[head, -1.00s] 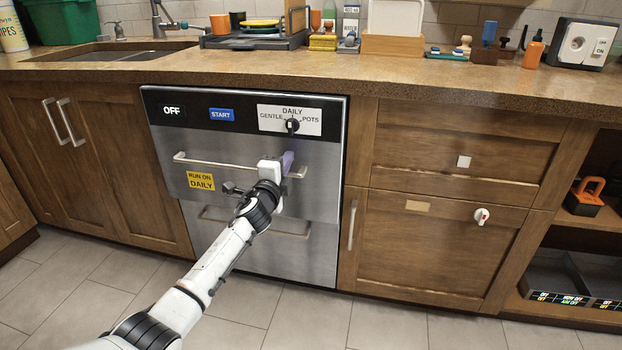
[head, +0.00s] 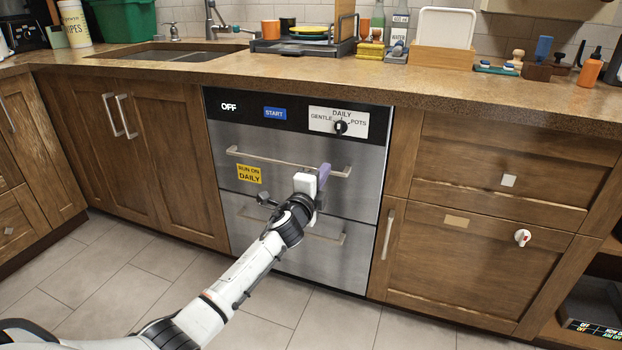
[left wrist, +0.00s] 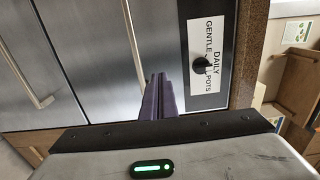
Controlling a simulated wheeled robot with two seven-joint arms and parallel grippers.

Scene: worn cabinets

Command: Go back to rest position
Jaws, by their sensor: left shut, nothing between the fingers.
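My left gripper (head: 322,178) has its purple fingers together with nothing between them. In the head view it stands in front of the steel dishwasher (head: 290,190), near the right end of the upper handle (head: 288,161); I cannot tell whether it touches. In the left wrist view the shut fingers (left wrist: 155,95) point toward the dishwasher front, beside the dial label (left wrist: 207,55) and its black knob. In the head view the dial knob (head: 340,127) sits below the word DAILY. My right gripper is in neither view.
Worn wooden cabinets (head: 160,160) flank the dishwasher, with a stone counter (head: 420,90) above. A sink (head: 165,53), a dish rack (head: 300,46) and bottles stand on or in it. An open shelf is at the right edge. Grey tiled floor (head: 110,275) is clear in front.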

